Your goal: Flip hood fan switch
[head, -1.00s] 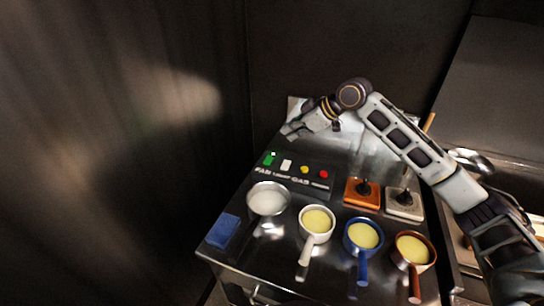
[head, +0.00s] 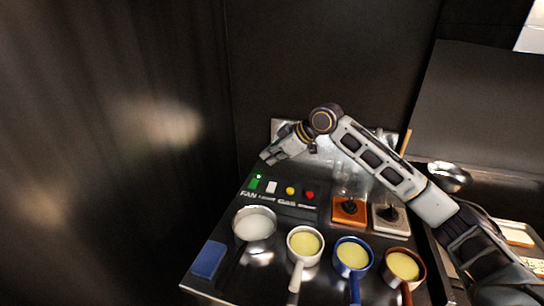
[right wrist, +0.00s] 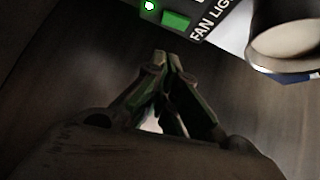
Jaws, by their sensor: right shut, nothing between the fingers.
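The green fan switch (head: 254,184) is at the left end of a dark control panel, above the word FAN. A small green lamp (head: 259,176) glows just above it. In the right wrist view, the green switch (right wrist: 176,20) and the lit lamp (right wrist: 149,5) are at the top, just beyond my fingertips. My right gripper (head: 266,158) is shut and empty, near the panel's back left corner. Its closed fingertips also show in the right wrist view (right wrist: 167,57), apart from the switch in that picture. I cannot tell the switch's tilt. My left gripper is out of view.
White (head: 271,187), yellow (head: 290,191) and red (head: 309,195) controls sit right of the switch. A steel pan (head: 237,229) and several filled pans stand in front, with a blue block (head: 208,260) at left. Dark walls rise behind and left.

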